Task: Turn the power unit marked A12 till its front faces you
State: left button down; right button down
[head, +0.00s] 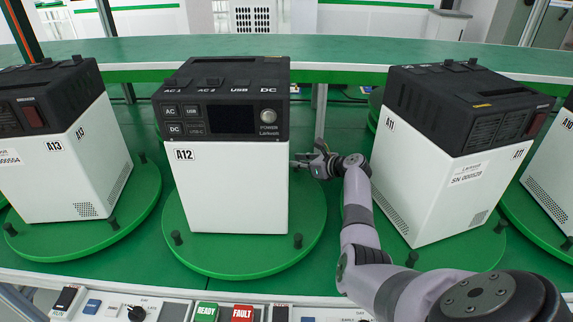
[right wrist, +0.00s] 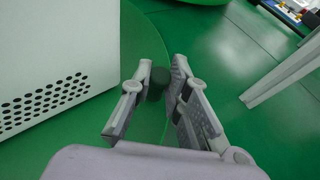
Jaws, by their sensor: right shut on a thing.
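The power unit marked A12 (head: 238,185) is a white box with a black top, upright on a round green turntable (head: 240,262). Its panel with the buttons, dark display and POWER knob faces me, nearly square on. Its perforated white side (right wrist: 50,75) shows in the right wrist view. My right gripper (head: 303,163) is at the right of the unit, low over the turntable's edge. In the right wrist view its fingers (right wrist: 160,88) are closed around a dark upright peg (right wrist: 158,78) of the turntable. My left gripper is not in view.
Unit A13 (head: 60,155) stands on its own turntable at the left. Unit A11 (head: 430,150) stands turned at the right, close to my right arm. Another unit (head: 555,165) is cut off at the right edge. A control strip with READY (head: 206,313) and FAULT (head: 242,314) runs along the front.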

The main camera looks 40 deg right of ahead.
jog(key=shift+s+d, duration=0.1)
jog(key=shift+s, duration=0.25)
jog(key=c, duration=1.5)
grip_release()
jog(key=shift+c, duration=0.2)
notch_tip(320, 180, up, 10)
jog(key=shift+r, duration=0.1)
